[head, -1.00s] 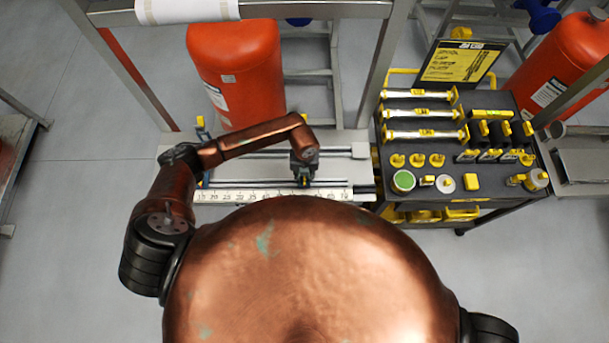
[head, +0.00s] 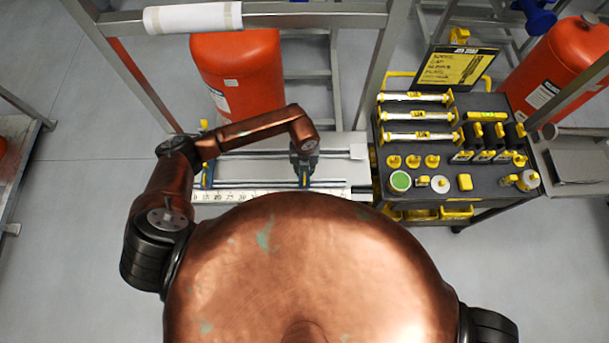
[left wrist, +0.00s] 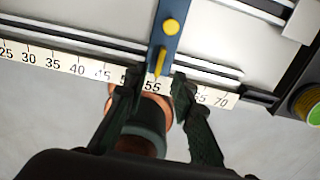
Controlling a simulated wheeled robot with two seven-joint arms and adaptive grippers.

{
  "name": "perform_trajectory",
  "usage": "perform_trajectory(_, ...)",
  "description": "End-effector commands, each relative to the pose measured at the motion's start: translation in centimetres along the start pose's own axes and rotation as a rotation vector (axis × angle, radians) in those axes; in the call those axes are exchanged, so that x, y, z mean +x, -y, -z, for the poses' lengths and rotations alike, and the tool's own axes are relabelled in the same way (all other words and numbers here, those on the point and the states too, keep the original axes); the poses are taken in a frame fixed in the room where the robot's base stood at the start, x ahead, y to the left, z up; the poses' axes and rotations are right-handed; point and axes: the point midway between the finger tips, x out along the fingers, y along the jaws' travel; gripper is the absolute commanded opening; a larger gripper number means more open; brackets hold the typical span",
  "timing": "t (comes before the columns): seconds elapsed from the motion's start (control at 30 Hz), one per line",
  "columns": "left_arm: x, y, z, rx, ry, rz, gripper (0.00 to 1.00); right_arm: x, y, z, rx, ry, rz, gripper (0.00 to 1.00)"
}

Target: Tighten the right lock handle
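The right lock handle (left wrist: 159,63) is a small yellow lever on a blue stop (left wrist: 166,42) with a yellow knob (left wrist: 172,26) above it. The stop sits across the rail near the 55 mark of the ruler (left wrist: 78,70). My left gripper (left wrist: 154,80) is open, its two dark fingers apart on either side of the handle's lower end. I cannot tell whether either finger touches it. In the head view my left gripper (head: 304,178) is over this stop and largely hides it. My right gripper is not in view.
Another blue stop (head: 206,174) stands at the left of the rail bench (head: 245,172). A black tool cart (head: 455,150) with yellow-marked tools stands close on the right. A red cylinder (head: 236,70) and metal frame posts (head: 378,80) stand behind.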

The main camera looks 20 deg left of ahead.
Motion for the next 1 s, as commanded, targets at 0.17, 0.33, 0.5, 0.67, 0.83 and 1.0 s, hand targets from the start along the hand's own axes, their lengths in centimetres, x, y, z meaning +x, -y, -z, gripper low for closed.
perform_trajectory(0.17,0.1,0.0,0.0,0.000,-0.001,0.000,0.24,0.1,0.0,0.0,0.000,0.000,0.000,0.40)
perform_trajectory(0.33,0.2,0.0,-0.1,0.097,0.001,0.000,0.24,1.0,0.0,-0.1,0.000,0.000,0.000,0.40)
perform_trajectory(0.5,0.1,0.0,-0.1,0.341,0.002,-0.001,0.24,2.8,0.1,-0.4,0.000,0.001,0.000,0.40)
perform_trajectory(0.67,-0.3,0.0,-0.1,0.528,0.001,-0.001,0.24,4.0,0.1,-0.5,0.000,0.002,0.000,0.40)
perform_trajectory(0.83,-0.6,0.0,0.0,0.602,-0.001,0.000,0.24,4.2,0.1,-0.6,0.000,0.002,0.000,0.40)
perform_trajectory(1.0,-0.7,0.0,0.0,0.602,-0.001,0.001,0.24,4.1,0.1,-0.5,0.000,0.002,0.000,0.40)
